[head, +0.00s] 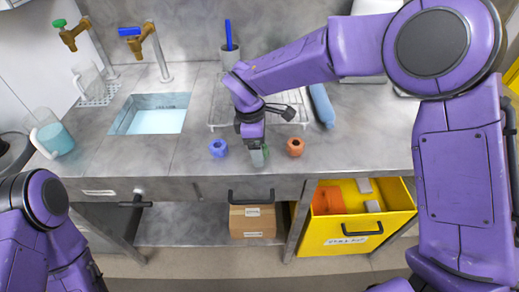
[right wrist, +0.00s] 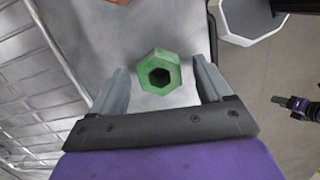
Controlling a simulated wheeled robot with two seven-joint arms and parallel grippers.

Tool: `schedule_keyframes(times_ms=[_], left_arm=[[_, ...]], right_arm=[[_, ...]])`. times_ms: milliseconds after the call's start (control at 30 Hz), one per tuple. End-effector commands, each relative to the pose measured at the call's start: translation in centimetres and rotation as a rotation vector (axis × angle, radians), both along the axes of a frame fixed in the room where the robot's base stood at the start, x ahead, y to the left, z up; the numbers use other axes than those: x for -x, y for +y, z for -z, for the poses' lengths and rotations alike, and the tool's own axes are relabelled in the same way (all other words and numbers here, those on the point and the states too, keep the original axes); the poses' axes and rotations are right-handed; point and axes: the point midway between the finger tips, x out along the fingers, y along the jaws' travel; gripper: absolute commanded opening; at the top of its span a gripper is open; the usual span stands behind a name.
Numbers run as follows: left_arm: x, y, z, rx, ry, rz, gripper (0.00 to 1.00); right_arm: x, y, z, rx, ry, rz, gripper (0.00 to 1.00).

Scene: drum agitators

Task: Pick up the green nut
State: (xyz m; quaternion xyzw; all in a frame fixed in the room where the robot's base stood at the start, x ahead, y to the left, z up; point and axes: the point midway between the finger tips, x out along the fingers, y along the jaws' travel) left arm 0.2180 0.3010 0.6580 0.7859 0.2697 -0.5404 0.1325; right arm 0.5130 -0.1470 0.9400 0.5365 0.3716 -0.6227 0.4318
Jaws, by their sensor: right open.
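The green nut (right wrist: 166,58) sits on the grey counter near its front edge, its dark hole facing up in the right wrist view. My right gripper (right wrist: 160,92) is open, with a finger on either side of the nut and a gap on both sides. In the head view my right gripper (head: 259,156) points down at the counter and hides most of the green nut (head: 266,152). A blue nut (head: 218,148) stands to its left and an orange nut (head: 295,147) to its right. My left arm shows at the lower left, but its gripper is not visible.
A wire rack (head: 219,110) lies behind the nuts, with a blue bottle (head: 321,104) to its right. A sink (head: 152,118) and a jug (head: 50,134) are at the left. An open yellow drawer (head: 336,239) juts out below the counter.

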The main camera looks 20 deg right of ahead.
Motion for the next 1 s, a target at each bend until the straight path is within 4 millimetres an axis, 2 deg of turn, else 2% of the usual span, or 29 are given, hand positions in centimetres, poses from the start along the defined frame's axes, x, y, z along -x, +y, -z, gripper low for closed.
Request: schedule_keyframes(times_ms=[33,67,100,267,533,667,767,867,1000], left_arm=[[0.0,0.0,0.0,0.0,0.0,0.0,0.43],[0.0,0.0,0.0,0.0,0.0,0.0,0.43],[0.0,0.0,0.0,0.0,0.0,0.0,0.43],[0.0,0.0,0.0,0.0,0.0,0.0,0.43],[0.0,0.0,0.1,0.0,0.0,0.0,0.43],[0.0,0.0,0.3,0.0,0.0,0.0,0.43],[0.0,0.0,0.6,0.0,0.0,0.0,0.43],[0.0,0.0,1.7,0.0,0.0,0.0,0.43],[0.0,0.0,3.0,0.0,0.0,0.0,0.43]], right_arm=[[0.0,0.0,0.0,0.0,0.0,0.0,0.79],[0.0,0.0,0.0,0.0,0.0,0.0,0.72],[0.0,0.0,0.0,0.0,0.0,0.0,0.59],[0.0,0.0,0.0,0.0,0.0,0.0,0.07],[0.0,0.0,-0.2,-0.001,-0.001,0.001,0.05],[-0.1,0.0,-1.2,0.0,-0.002,0.002,0.05],[-0.1,0.0,-3.0,-0.002,-0.006,0.001,0.05],[1.7,0.8,-5.1,-0.003,-0.007,-0.001,0.05],[4.9,2.1,-9.1,-0.001,-0.008,-0.002,0.05]])
